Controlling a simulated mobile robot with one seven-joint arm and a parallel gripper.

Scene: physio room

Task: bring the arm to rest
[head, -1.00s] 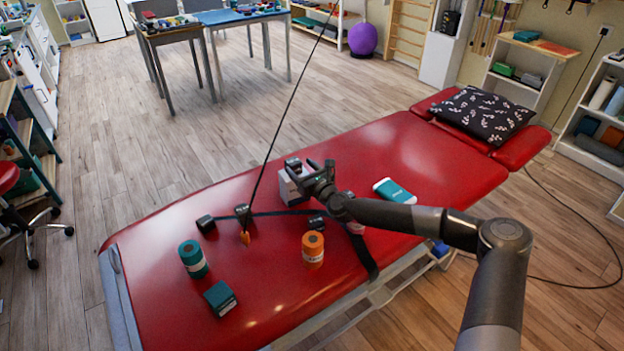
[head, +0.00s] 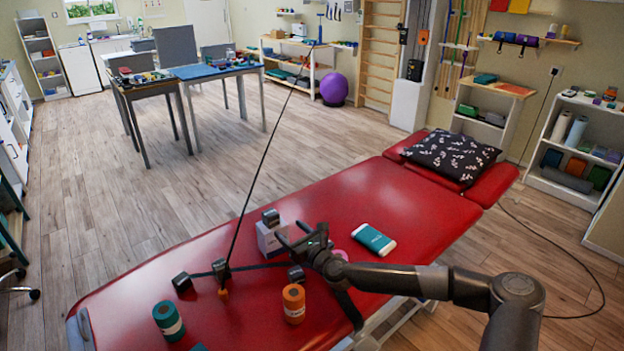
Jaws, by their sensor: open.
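My gripper (head: 290,235) is open, with nothing seen between its fingers. It is over the red treatment table (head: 410,205), just right of a white box (head: 272,240) with a dark block (head: 271,218) on top. In this view the fingertips are close to the box's right side; I cannot tell whether they touch it. My arm stretches in from the lower right across the table's near edge.
On the table are an orange roll (head: 294,304), a teal roll (head: 168,321), a teal-and-white pack (head: 374,240), dark blocks (head: 182,283) and a dark strap. A thin dark rod (head: 260,170) slants up from the table. A patterned pillow (head: 452,156) lies at the far end.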

